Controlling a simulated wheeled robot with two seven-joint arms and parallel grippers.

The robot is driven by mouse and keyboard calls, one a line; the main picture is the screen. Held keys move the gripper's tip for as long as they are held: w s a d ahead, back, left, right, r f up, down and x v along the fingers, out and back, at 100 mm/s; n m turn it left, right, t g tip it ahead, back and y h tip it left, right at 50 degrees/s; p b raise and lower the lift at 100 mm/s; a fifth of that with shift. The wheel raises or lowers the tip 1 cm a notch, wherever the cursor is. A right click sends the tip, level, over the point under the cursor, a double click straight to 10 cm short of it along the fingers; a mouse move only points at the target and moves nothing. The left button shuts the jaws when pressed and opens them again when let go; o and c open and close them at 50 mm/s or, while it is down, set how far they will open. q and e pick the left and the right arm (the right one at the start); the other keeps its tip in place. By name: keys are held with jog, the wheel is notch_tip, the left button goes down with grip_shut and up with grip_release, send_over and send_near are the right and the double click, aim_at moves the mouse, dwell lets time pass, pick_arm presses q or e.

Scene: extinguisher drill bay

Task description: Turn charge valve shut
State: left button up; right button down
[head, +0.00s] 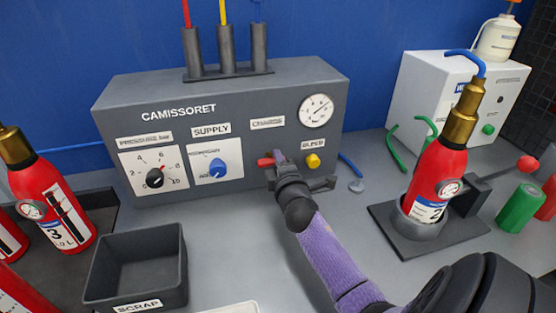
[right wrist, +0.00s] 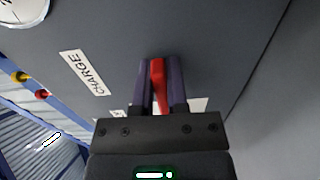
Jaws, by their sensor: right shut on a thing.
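The charge valve's red lever (head: 265,161) sticks out of the grey Camissoret panel (head: 225,98), below the CHARGE label (head: 268,122). My right gripper (head: 279,165) is at the lever, its arm reaching in from the lower right. In the right wrist view, the red lever (right wrist: 158,84) lies between the two dark fingers of my right gripper (right wrist: 161,90), which is shut on it. The valve body is hidden behind the gripper. My left gripper is not in view.
The panel also has a pressure dial (head: 155,177), a blue supply knob (head: 217,168), a yellow knob (head: 313,160) and a round gauge (head: 316,110). A scrap bin (head: 135,275) stands at front left. A red extinguisher (head: 436,180) stands upright in a holder at right.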

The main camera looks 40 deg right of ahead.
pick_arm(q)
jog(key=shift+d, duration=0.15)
pick_arm(e)
jog(key=c, duration=0.6)
grip_release()
jog(key=shift+c, duration=0.2)
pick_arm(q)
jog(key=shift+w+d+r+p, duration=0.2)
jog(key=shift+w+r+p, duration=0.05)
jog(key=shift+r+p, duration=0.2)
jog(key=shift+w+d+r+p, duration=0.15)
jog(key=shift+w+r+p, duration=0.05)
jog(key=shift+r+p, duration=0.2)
pick_arm(e)
jog(key=v, duration=1)
jog(key=shift+d, duration=0.1)
